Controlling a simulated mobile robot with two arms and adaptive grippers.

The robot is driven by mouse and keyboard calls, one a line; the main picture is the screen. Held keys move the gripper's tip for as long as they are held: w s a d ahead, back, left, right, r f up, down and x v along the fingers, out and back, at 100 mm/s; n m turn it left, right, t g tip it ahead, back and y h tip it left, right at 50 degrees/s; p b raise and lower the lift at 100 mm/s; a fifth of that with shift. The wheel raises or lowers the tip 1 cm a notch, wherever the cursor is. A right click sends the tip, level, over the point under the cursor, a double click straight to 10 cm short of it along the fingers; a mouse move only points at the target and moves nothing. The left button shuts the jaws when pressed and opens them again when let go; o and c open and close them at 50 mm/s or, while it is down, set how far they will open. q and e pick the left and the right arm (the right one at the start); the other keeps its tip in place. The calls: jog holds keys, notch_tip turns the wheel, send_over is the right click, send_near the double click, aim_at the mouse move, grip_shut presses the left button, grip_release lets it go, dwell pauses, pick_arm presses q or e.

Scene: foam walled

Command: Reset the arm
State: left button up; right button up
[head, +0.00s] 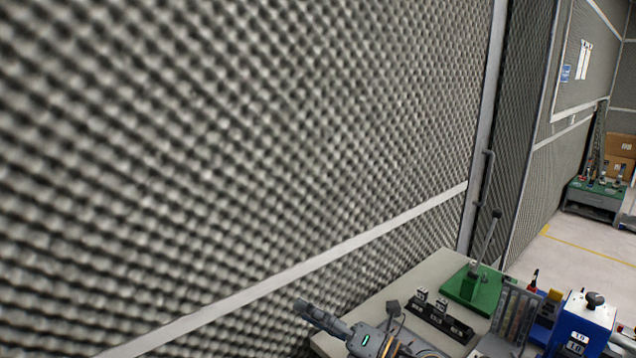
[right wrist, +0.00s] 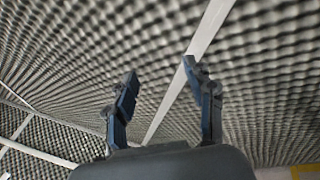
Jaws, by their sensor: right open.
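My right gripper (head: 308,309) shows at the bottom middle of the head view, reaching up and left in front of the foam wall. In the right wrist view the right gripper (right wrist: 160,70) has its two dark fingers spread well apart, with nothing between them. Only patterned foam wall and a pale strip show behind the fingers. The wrist, with a small green light, is cut off by the bottom edge of the head view. My left gripper is in neither view.
A grey foam wall (head: 230,130) fills most of the head view. A worktable (head: 385,292) at lower right bears a green lever press (head: 476,287), a black rack (head: 440,318) and a blue box (head: 580,325). Open floor (head: 575,255) lies beyond at right.

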jog(key=s+d+f+m+t+h, duration=0.3)
jog(key=d+f+m+h, duration=0.4)
jog(key=m, duration=0.6)
jog(key=s+d+f+m+t+h, duration=0.2)
jog(key=s+d+f+m+h, duration=0.15)
jog(key=d+m+h, duration=0.85)
jog(key=s+d+f+m+g+y, duration=0.1)
jog(key=s+f+m+g, duration=0.5)
jog(key=s, duration=0.6)
jog(key=s+d+f+m+g+y, duration=0.1)
jog(key=s+d+f+m+g, duration=0.15)
jog(key=s+f+g, duration=0.75)
jog(key=s+f+t, duration=0.2)
jog(key=f, duration=1)
jog(key=s+f+t, duration=0.1)
jog(key=s+f, duration=0.1)
jog(key=f, duration=1)
jog(key=s+d+f+g, duration=0.1)
jog(key=s+d+f, duration=0.1)
jog(key=s+f, duration=1.4)
jog(key=shift+s, duration=0.55)
